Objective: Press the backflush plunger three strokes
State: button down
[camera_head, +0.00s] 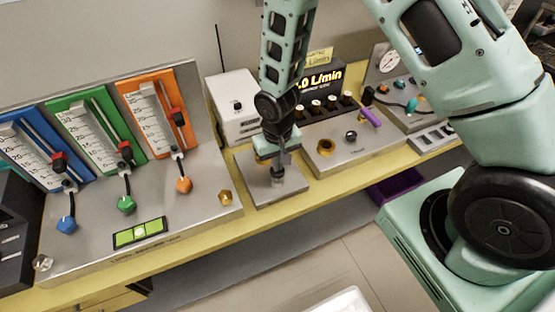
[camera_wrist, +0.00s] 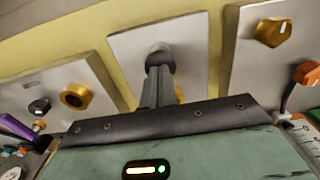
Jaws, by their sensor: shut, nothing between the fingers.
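The backflush plunger (camera_head: 278,180) stands on a small grey metal plate (camera_head: 262,197) near the bench's front edge. Only its lower part shows in the head view, beneath my gripper (camera_head: 283,158). In the wrist view its round grey top (camera_wrist: 160,49) shows just beyond the fingertips. My gripper (camera_wrist: 160,72) is shut and empty, pointing down over the plunger. The fingertips look to be at or very near the plunger's top; I cannot tell whether they touch. A brass part beside the fingers is mostly hidden in the wrist view.
A panel with blue, green and orange flow meters (camera_head: 165,105) stands left, with a brass fitting (camera_head: 226,197). A white box (camera_head: 233,100) stands behind the plate. Right is a unit with a lit display (camera_head: 320,78), brass ring (camera_head: 325,147) and purple handle (camera_head: 370,117).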

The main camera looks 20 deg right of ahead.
jog(key=shift+f, duration=0.1)
notch_tip(320, 180, down, 3)
jog(key=b, duration=0.2)
jog(key=shift+b, duration=0.3)
dwell(0.3)
notch_tip(320, 180, up, 5)
jog(key=p, duration=0.4)
jog(key=shift+w, duration=0.1)
notch_tip(320, 180, up, 10)
jog(key=b, duration=0.3)
jog(key=shift+f, duration=0.25)
dwell(0.5)
